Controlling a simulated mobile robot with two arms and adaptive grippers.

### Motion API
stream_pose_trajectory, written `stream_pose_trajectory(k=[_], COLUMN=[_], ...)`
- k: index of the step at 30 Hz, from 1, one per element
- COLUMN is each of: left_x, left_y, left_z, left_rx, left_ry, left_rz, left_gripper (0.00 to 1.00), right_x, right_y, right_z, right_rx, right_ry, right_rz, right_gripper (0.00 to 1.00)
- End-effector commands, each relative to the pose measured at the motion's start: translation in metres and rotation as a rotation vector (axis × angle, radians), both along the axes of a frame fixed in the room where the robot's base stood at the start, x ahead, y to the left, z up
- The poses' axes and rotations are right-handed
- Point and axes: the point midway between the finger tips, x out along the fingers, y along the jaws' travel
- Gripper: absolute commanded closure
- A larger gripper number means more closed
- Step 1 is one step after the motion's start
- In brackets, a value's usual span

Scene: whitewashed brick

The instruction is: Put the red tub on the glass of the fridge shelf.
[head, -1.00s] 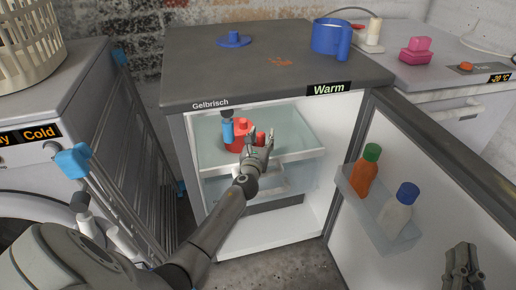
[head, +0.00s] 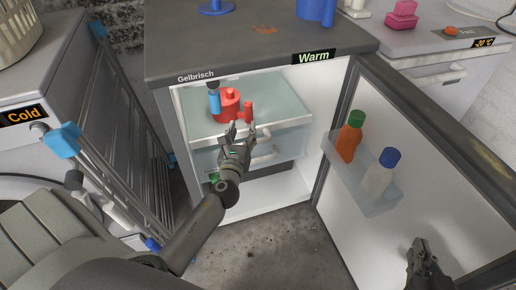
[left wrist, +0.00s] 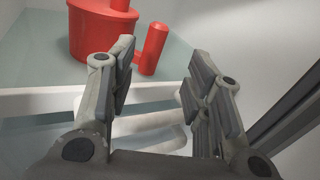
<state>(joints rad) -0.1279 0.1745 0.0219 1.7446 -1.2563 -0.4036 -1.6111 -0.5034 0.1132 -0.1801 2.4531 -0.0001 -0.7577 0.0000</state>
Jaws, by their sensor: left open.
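The red tub (head: 228,104) stands upright on the glass fridge shelf (head: 280,96), towards its left side. It has a lid with a knob and a handle at its right. In the left wrist view the tub (left wrist: 100,32) and its handle (left wrist: 154,48) are beyond the fingers. My left gripper (head: 237,134) is open and empty in front of the shelf's edge, apart from the tub. In the left wrist view its fingers (left wrist: 158,75) are spread with nothing between them. My right gripper (head: 420,250) is at the lower right, near the door; its opening is unclear.
A blue bottle (head: 214,101) stands close left of the tub. A drawer (head: 290,143) is under the shelf. The fridge door (head: 450,190) is open at the right, with an orange bottle (head: 348,140) and a white bottle (head: 379,176) in its rack. The shelf's right part is clear.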

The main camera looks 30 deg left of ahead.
Motion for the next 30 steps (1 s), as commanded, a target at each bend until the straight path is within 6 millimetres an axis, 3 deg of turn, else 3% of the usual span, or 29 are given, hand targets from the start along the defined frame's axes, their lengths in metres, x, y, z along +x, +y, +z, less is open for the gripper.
stream_pose_trajectory(k=[5, 8, 18, 24, 30], left_x=[-0.024, -0.042, -0.109, -0.138, -0.146], left_y=[-0.028, -0.053, -0.159, -0.204, -0.215], left_z=[0.003, 0.005, 0.022, 0.039, 0.044], left_rx=[-0.526, -0.94, -2.298, -2.754, -2.866], left_ry=[-0.136, -0.219, -0.307, -0.252, -0.228], left_rz=[0.0, 0.016, 0.245, 0.442, 0.511], left_gripper=[0.54, 0.54, 0.54, 0.54, 0.54], right_x=[0.0, 0.0, 0.0, 0.0, 0.0], right_y=[0.0, 0.0, 0.0, 0.0, 0.0], right_z=[0.0, 0.0, 0.0, 0.0, 0.0], right_rx=[0.0, 0.0, 0.0, 0.0, 0.0], right_ry=[0.0, 0.0, 0.0, -0.001, -0.002], right_rz=[0.0, 0.0, 0.0, 0.0, 0.0], right_gripper=[1.0, 1.0, 1.0, 1.0, 1.0])
